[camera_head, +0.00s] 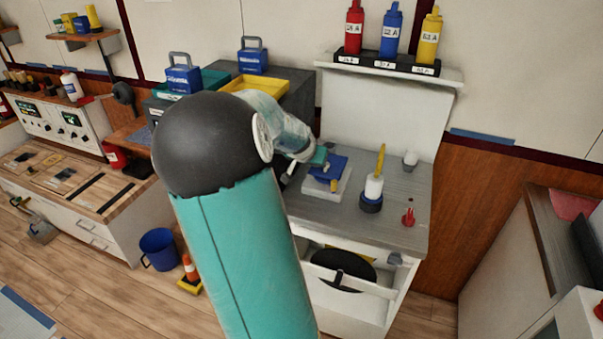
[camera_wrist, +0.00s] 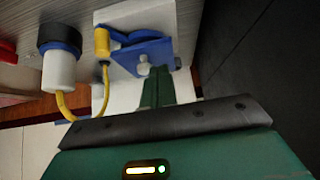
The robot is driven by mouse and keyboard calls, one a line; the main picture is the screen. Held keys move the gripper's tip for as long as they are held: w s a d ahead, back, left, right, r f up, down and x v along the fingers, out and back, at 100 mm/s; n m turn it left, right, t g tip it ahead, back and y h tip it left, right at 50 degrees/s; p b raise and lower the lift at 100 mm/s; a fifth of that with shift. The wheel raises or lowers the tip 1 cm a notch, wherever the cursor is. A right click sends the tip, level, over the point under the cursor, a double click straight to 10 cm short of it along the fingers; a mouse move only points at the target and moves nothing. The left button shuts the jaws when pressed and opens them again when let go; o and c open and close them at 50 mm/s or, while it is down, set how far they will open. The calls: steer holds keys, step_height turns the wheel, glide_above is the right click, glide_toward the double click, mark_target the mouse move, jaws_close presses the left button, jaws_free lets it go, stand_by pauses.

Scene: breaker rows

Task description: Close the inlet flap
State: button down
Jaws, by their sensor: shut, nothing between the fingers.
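The inlet is a white block (camera_head: 322,188) on the grey bench top, with a blue flap (camera_head: 330,167) on it. In the wrist view the blue flap (camera_wrist: 150,55) lies just beyond my fingertips, angled against the white block (camera_wrist: 170,17). I cannot tell how far open it stands. A yellow plug (camera_wrist: 102,42) sits beside the flap, and a yellow cord runs from it to a white and blue cylinder (camera_wrist: 60,65). My gripper (camera_wrist: 155,76) is shut and empty, close to the flap; contact is unclear. It also shows in the head view (camera_head: 319,157).
The cylinder (camera_head: 372,190) stands right of the inlet. A red item (camera_head: 408,217) and a small white cup (camera_head: 410,160) are farther right. A shelf (camera_head: 390,66) with red, blue and yellow bottles is above. The bench's front right is mostly clear.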

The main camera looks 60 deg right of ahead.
steer(key=s+a+r, duration=0.1)
steer(key=a+r, duration=0.1)
steer(key=a, duration=0.5)
steer(key=shift+s+a, duration=0.2)
steer(key=shift+a, duration=0.2)
steer(key=shift+f, duration=0.1)
stand_by(0.3)
steer(key=w+a+n+t+y, duration=0.2)
steer(key=w+a+n+y, duration=0.15)
steer(key=a, duration=0.75)
steer(key=w+a+n+t+y, duration=0.1)
steer(key=w+a+n+y, duration=0.2)
steer(key=a, duration=0.7)
steer(key=s+a+r+n, duration=0.2)
steer(key=a+n, duration=0.1)
steer(key=a, duration=0.5)
steer(key=s+a+r+n+y, duration=0.1)
steer(key=s+a+r+n, duration=0.1)
steer(key=a, duration=0.6)
steer(key=s+a+r+n+t, duration=0.1)
steer(key=s+a+r+n, duration=0.2)
steer(key=a, duration=0.5)
steer(key=shift+r+n, duration=0.7)
steer(key=shift+n, duration=0.15)
